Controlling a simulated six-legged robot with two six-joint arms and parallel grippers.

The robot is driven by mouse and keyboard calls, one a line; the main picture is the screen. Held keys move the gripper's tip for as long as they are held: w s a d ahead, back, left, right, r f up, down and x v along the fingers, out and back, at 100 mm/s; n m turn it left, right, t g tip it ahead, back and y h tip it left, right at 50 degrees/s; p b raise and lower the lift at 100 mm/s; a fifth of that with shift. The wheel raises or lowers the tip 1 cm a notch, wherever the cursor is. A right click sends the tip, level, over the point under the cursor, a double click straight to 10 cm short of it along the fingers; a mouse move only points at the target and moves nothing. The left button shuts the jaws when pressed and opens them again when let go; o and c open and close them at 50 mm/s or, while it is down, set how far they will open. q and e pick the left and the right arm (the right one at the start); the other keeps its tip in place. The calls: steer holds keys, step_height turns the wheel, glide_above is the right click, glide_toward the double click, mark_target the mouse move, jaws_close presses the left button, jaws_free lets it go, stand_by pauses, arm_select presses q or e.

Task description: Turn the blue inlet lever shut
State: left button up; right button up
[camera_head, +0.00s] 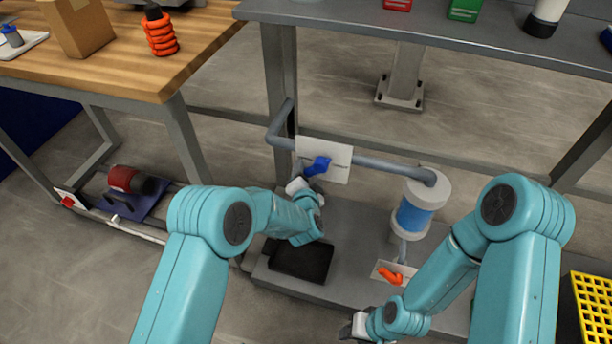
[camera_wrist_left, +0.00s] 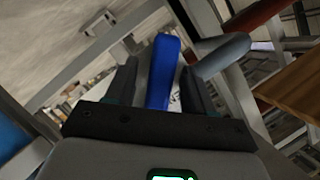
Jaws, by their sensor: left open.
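The blue inlet lever (camera_head: 318,166) sits on a white plate (camera_head: 338,155) on the grey pipe, in the head view. My left gripper (camera_head: 303,183) is just below and left of it, close to the lever. In the left wrist view, the blue lever (camera_wrist_left: 163,70) stands between the two dark fingers of my left gripper (camera_wrist_left: 161,80). These are open, with a gap on at least one side; contact is unclear. My right gripper (camera_head: 357,328) is low in the head view, largely hidden by its arm, and its opening cannot be made out.
An orange lever (camera_head: 390,276) on a white plate is lower right, below a filter housing with a blue band (camera_head: 413,217). A black tray (camera_head: 301,260) lies on the grey base. A wooden table (camera_head: 120,70) is left, and a grey shelf (camera_head: 440,33) runs above.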

arm_select(q)
steer(key=shift+w+f, duration=0.1)
steer(key=shift+w, duration=0.25)
jaws_close()
